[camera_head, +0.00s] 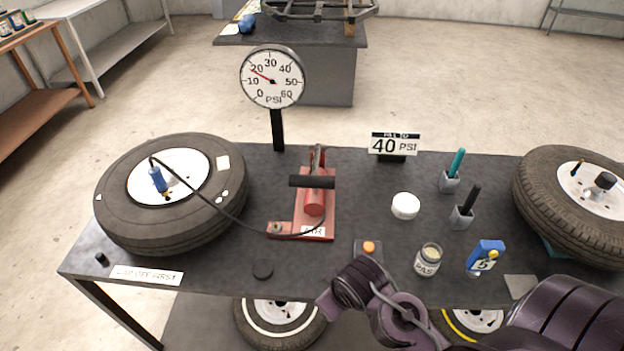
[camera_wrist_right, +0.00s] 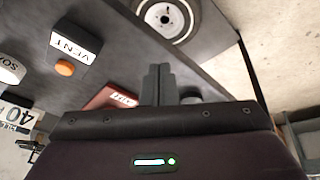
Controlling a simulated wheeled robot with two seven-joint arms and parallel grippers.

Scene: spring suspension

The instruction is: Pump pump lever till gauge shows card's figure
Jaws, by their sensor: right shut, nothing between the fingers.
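The red pump (camera_head: 314,203) stands on the dark bench with its black-handled pump lever (camera_head: 312,182) raised. The round gauge (camera_head: 272,76) on a post behind has its red needle between 10 and 20 PSI, nearer 20. The card (camera_head: 395,145) reads 40 PSI. A hose runs from the pump to a blue fitting (camera_head: 157,179) on the left tyre (camera_head: 172,193). My right arm reaches in from the lower right; its gripper (camera_wrist_right: 157,85) is shut and empty, apart from the lever. The pump's red base (camera_wrist_right: 108,96) shows beyond it. My left gripper is not in view.
An orange vent button (camera_head: 369,247), a paste jar (camera_head: 428,260), a blue tester (camera_head: 486,256) and a white lid (camera_head: 405,206) stand right of the pump. Two pen holders and another tyre (camera_head: 575,205) are farther right.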

